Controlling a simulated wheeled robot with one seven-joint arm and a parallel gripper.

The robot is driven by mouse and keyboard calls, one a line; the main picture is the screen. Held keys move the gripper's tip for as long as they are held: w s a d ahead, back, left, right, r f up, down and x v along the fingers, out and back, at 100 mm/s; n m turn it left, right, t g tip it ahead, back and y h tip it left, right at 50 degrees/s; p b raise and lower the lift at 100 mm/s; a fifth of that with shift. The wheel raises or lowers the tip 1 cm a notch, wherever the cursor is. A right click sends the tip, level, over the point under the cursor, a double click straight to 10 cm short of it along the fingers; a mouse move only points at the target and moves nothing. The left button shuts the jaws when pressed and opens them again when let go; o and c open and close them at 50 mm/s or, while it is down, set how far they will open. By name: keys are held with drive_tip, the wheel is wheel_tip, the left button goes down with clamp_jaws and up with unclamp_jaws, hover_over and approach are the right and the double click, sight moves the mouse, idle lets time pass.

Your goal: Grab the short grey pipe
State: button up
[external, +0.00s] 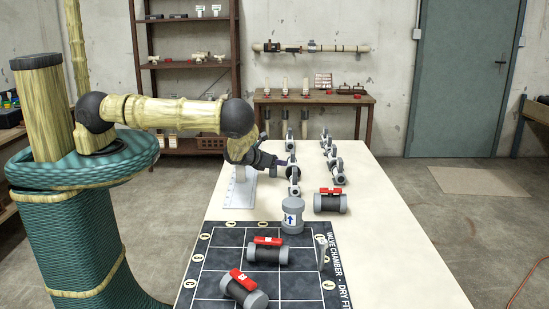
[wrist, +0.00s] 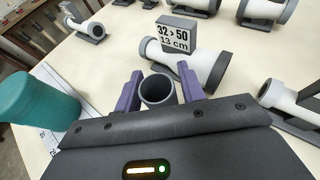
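My gripper (wrist: 161,80) has two purple fingers, set apart on either side of a short grey pipe (wrist: 158,90) in the wrist view. The pipe's round open end faces the camera, and its lower part is hidden behind the gripper body. The fingers are very near its sides; I cannot tell whether they touch it. In the external view my gripper (external: 284,162) is low over the white table among the fittings, and the pipe cannot be made out there.
A white-and-grey fitting (wrist: 190,62) lies just beyond the pipe, with a "32 > 50 13 cm" label block (wrist: 176,34). Several more fittings stand around. A grey capped cylinder (external: 292,218), a red-handled valve (external: 329,202) and a dark grid mat (external: 212,242) occupy the nearer table.

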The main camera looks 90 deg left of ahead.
drive_tip(key=c, duration=0.7)
drive_tip(key=shift+r, duration=0.1)
wheel_tip(320, 180, up, 10)
drive_tip(key=shift+f+b, duration=0.1)
drive_tip(key=shift+b, duration=0.65)
